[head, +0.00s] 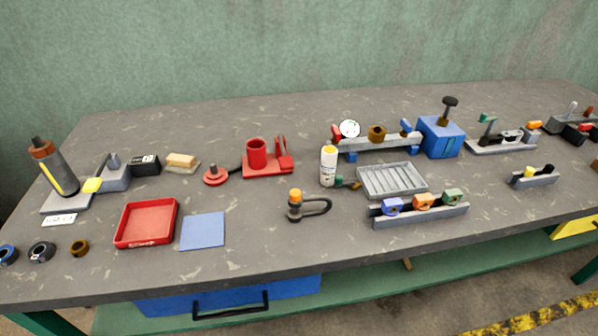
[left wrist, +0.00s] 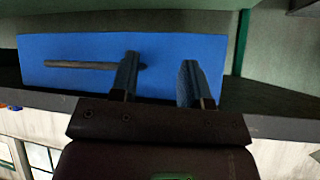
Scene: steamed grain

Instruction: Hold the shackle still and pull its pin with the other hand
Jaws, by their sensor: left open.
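The shackle (head: 318,207) lies on the grey workbench in the head view, near the front middle. It is a dark metal loop that extends to the right. Its pin (head: 295,197) shows an orange-brown head at the left end, above a dark base. Neither gripper is in the head view, and nothing touches the shackle. My left gripper (left wrist: 160,82) shows in the left wrist view. Its two dark fingers are apart with nothing between them. Behind them is the blue drawer front (left wrist: 80,75) with its dark bar handle, below the bench top. My right gripper is in neither view.
A red tray (head: 120,239) and a blue mat (head: 203,232) lie left of the shackle. The bench directly in front of the shackle is clear.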

